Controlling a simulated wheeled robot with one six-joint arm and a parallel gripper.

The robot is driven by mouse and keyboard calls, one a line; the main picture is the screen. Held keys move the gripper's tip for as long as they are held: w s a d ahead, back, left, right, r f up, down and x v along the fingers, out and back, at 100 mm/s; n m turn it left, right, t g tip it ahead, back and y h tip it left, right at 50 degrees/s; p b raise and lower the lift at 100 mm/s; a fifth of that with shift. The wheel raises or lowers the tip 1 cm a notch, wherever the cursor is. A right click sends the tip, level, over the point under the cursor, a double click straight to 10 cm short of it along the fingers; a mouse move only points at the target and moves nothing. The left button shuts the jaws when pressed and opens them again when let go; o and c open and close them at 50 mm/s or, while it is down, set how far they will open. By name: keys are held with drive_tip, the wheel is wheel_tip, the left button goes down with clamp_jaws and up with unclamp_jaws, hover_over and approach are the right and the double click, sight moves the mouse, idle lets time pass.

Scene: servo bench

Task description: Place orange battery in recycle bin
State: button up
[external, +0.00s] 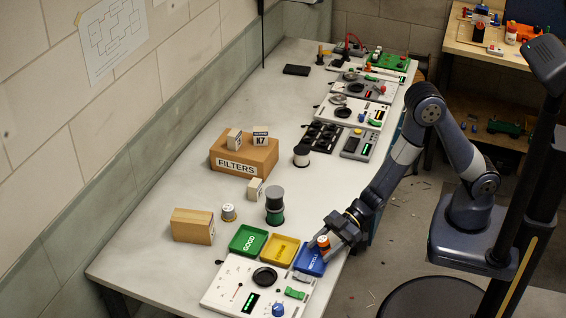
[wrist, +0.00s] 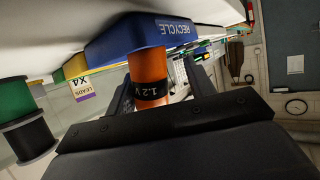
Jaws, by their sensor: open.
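The orange battery (external: 323,242) is at the blue recycle bin (external: 309,260), at the front right edge of the bench. In the wrist view the battery (wrist: 148,68) has a dark band reading 1.2 V, and its far end meets or overlaps the blue bin (wrist: 125,38), marked RECYCLE. I cannot tell whether it rests inside the bin. My gripper (external: 328,243) is open, with its fingers on either side of the battery; the wrist view shows the dark fingers (wrist: 162,88) around it. Part of the bin is hidden behind the fingers and battery.
A yellow tray (external: 279,250) and a green GOOD tray (external: 248,240) stand left of the bin. A white panel with a dial (external: 264,277) lies in front. Dark and green spools (external: 275,205) and wooden blocks (external: 193,226) stand behind.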

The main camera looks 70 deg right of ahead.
drive_tip(key=b+v, duration=0.1)
drive_tip(key=v, duration=1.1)
